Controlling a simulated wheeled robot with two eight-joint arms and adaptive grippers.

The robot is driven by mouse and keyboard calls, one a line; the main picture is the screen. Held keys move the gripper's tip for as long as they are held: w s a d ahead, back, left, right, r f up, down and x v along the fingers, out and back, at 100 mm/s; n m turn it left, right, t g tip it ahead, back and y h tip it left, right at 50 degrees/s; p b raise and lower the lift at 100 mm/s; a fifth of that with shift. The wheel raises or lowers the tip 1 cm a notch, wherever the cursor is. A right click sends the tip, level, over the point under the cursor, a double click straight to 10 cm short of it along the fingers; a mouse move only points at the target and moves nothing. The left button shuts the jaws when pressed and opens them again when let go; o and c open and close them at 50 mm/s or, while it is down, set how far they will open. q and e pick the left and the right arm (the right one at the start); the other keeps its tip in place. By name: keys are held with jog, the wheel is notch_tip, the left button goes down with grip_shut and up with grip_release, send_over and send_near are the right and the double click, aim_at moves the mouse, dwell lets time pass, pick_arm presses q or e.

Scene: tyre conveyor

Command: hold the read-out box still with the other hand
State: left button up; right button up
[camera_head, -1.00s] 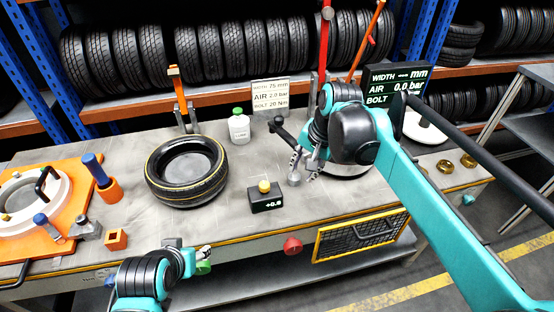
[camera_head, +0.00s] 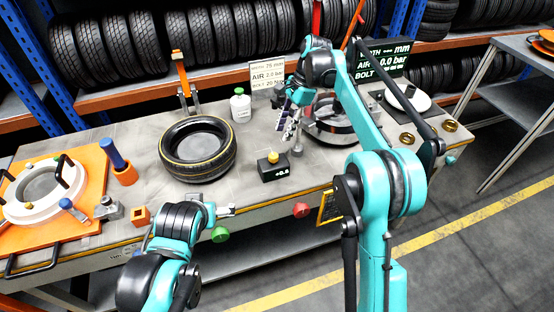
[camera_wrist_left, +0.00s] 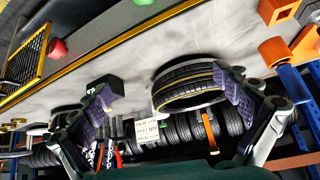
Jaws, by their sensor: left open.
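The read-out box (camera_head: 274,170) is a small black box with a yellow knob on top and white digits on its front. It stands on the grey bench, right of the tyre lying flat (camera_head: 198,149). In the left wrist view the box (camera_wrist_left: 104,84) shows near the left finger. My left gripper (camera_wrist_left: 162,88) is open and empty, with the box not between its fingers; in the head view it is near the bench's front edge, left of the box. My right gripper (camera_head: 288,122) is above the bench behind the box, apart from it; its opening is unclear.
A white bottle (camera_head: 240,105) with a green cap stands behind the tyre. An orange plate (camera_head: 82,217) with a white ring fills the bench's left. A green button (camera_head: 220,234) and a red button (camera_head: 301,209) sit on the front edge. Bare bench lies between tyre and box.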

aim_at(274, 163)
pick_arm(q)
jog(key=w+d+f+t+y, duration=0.15)
jog(key=w+d, duration=0.45)
jog(key=w, duration=0.6)
jog(key=w+d+f+t, duration=0.1)
jog(key=w+d, duration=0.1)
jog(key=d, duration=0.2)
jog(key=w+d+f+n+t, duration=0.1)
jog(key=w+d+f, duration=0.1)
jog(key=w+d, duration=0.1)
jog(key=w+d+f+t, duration=0.2)
jog(key=d, duration=0.3)
jog(key=shift+w, duration=0.3)
jog(key=shift+x, duration=3.9)
